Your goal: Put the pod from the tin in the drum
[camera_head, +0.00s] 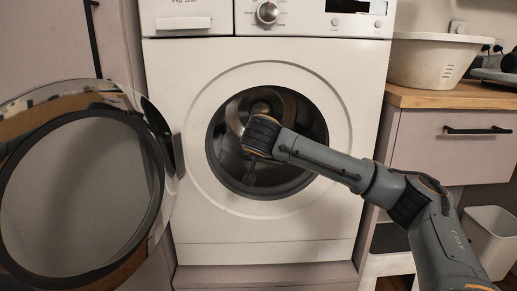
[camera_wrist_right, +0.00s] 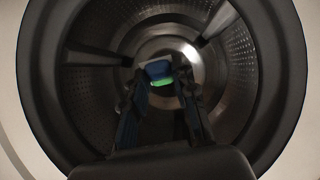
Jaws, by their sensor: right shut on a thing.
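The washing machine's drum (camera_head: 297,108) is open at the front. It also fills the right wrist view (camera_wrist_right: 85,85), with its perforated metal wall around my gripper. My right arm reaches in from the right to the drum opening. My right gripper (camera_wrist_right: 161,86) points into the drum. It is shut on the pod (camera_wrist_right: 158,69), a small blue and green piece at the fingertips. The pod is held up, apart from the drum wall as far as I can tell. In the head view the pod is not visible. The tin and my left gripper are not in view.
The round glass door (camera_head: 80,195) of the white washing machine (camera_head: 190,80) stands swung open to the left. At the right are a wooden counter (camera_head: 450,97) with a white basin (camera_head: 430,62), a drawer below, and a white bin (camera_head: 492,240) on the floor.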

